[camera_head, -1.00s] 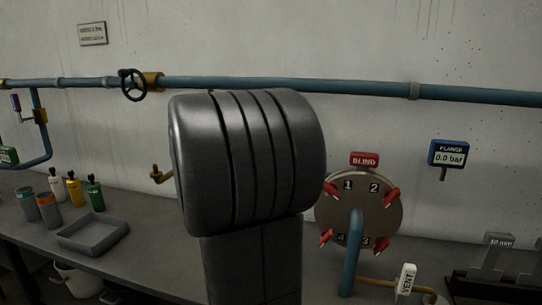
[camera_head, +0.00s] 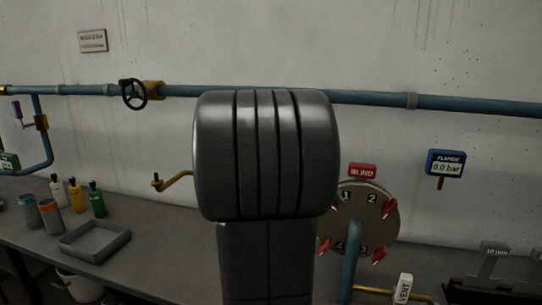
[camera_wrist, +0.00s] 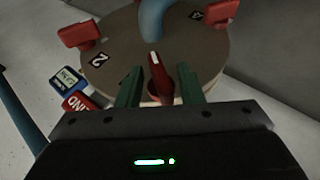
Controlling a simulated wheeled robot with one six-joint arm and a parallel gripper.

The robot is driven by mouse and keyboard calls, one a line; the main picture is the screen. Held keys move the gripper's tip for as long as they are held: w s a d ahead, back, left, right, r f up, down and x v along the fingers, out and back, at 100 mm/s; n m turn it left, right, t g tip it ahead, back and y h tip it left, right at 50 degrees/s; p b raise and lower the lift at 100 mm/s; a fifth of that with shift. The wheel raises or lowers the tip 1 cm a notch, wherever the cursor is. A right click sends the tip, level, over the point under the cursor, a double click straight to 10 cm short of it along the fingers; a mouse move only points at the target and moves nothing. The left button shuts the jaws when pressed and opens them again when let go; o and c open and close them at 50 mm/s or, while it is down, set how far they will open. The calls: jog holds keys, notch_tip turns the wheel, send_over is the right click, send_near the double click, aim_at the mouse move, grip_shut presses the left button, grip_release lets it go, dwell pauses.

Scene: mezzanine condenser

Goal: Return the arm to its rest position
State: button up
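My gripper (camera_wrist: 160,92) shows in the wrist view with its two green fingers apart. A red clamp (camera_wrist: 158,75) on the round flange plate (camera_wrist: 125,35) stands between them, with gaps at its sides, so the gripper looks open and empty. In the head view my large dark arm link fills the middle and hides most of the gripper. It also covers part of the left side of the flange plate (camera_head: 375,215), near the number 1.
A blue pipe (camera_head: 470,104) with a handwheel (camera_head: 133,94) runs along the wall. The BLIND label (camera_head: 362,171), gauge (camera_head: 447,163) reading 0.0 bar and VENT tag (camera_head: 403,288) are around the flange. A grey tray (camera_head: 95,242) and several bottles stand on the bench at left.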

jog(key=shift+d+r+m+y+p, duration=0.1)
jog(key=shift+r+m+y+p, duration=0.2)
jog(key=shift+y+p, duration=0.85)
jog(key=shift+f+t+y+p, duration=0.2)
jog(key=shift+t+y+p, duration=0.2)
jog(key=shift+y+p, duration=0.4)
jog(key=shift+f, duration=0.1)
